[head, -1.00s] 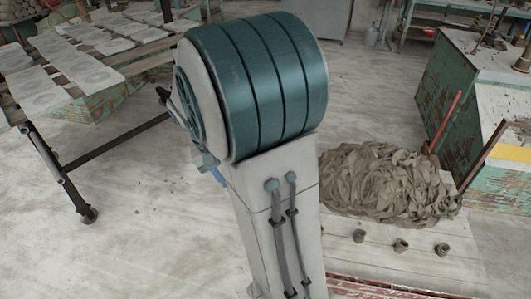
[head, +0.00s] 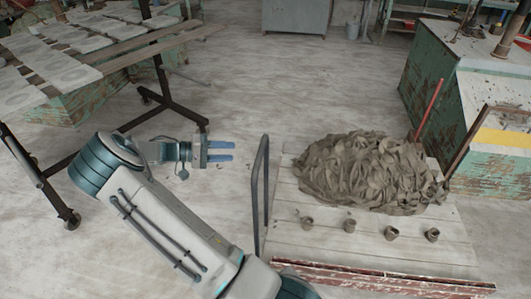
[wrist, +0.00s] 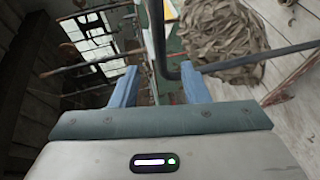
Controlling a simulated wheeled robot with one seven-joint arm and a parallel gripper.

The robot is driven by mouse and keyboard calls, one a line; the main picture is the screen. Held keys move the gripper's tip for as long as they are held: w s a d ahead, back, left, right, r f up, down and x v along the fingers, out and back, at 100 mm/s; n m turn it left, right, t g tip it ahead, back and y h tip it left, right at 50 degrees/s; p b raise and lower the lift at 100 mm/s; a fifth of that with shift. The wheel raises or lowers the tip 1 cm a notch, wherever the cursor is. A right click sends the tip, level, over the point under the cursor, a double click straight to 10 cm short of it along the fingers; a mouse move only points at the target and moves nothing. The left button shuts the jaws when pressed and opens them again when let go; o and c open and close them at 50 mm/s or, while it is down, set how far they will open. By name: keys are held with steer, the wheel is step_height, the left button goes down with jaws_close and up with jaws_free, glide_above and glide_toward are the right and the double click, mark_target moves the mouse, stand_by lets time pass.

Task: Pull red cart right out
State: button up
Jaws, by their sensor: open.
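The red cart (head: 400,279) stands at the lower right of the head view, with a red front edge and a pale plank deck. A heap of grey-brown clay strips (head: 365,170) lies on its deck. Its dark looped handle (head: 264,195) stands upright at the deck's left side. My gripper (head: 232,151) is open and empty, left of the handle, with its blue fingers pointing right and a gap between them. In the wrist view, the dark handle (wrist: 253,58) bends ahead of the fingers, apparently not gripped; its exact distance is unclear.
Several small clay pots (head: 349,226) stand along the deck's front. A rack table with pale slabs (head: 72,63) is at the left, its dark legs near my arm. A worn green bench (head: 425,85) stands behind the cart at right. Open floor lies behind the gripper.

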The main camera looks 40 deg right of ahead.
steer(key=p+x, duration=0.2)
steer(key=x, duration=1.2)
steer(key=shift+w+r, duration=0.1)
steer(key=shift+w, duration=0.1)
jaws_close()
